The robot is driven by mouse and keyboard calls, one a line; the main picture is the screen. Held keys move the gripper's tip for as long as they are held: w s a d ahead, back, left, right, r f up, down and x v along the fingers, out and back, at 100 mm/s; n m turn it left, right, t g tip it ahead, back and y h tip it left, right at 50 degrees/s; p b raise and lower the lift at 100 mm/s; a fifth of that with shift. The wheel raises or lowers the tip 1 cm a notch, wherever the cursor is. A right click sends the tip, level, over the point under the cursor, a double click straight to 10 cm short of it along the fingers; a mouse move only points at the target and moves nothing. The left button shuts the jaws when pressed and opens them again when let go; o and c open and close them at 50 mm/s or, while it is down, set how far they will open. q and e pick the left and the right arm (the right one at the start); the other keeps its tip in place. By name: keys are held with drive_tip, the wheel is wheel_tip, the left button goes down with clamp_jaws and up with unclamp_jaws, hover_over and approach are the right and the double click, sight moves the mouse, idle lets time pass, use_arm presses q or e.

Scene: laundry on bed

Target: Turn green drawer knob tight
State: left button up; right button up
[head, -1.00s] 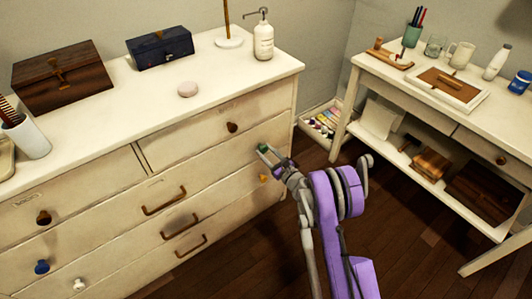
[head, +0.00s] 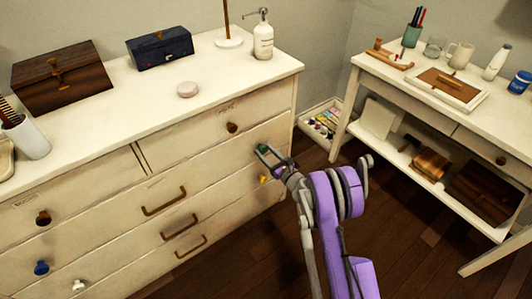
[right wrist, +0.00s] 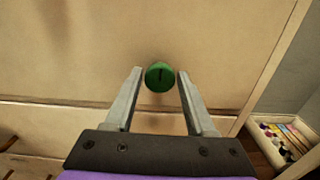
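The green drawer knob (right wrist: 160,75) is a round knob with a dark slot-like mark on its face, on the front of the cream dresser. In the head view the green knob (head: 263,149) is small, at the tip of my right gripper (head: 268,155). In the right wrist view my right gripper (right wrist: 159,88) has its two fingers apart, one on each side of the knob. Small gaps seem to show between fingers and knob; contact is hard to tell. My left gripper is not in view.
The dresser (head: 225,165) has other knobs: a brown knob (head: 232,127) above and a yellow knob (head: 263,179) below. A low bin of paint bottles (head: 322,124) stands on the floor right of the dresser. A cream side table (head: 440,110) stands further right.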

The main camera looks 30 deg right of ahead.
drive_tip(key=shift+o, duration=1.2)
drive_tip(key=shift+s, duration=0.1)
drive_tip(key=s+p, duration=0.1)
drive_tip(key=s, duration=0.9)
drive_tip(key=shift+s+d+p, duration=0.3)
drive_tip(key=shift+d+p, duration=0.05)
drive_tip(key=shift+d, duration=0.1)
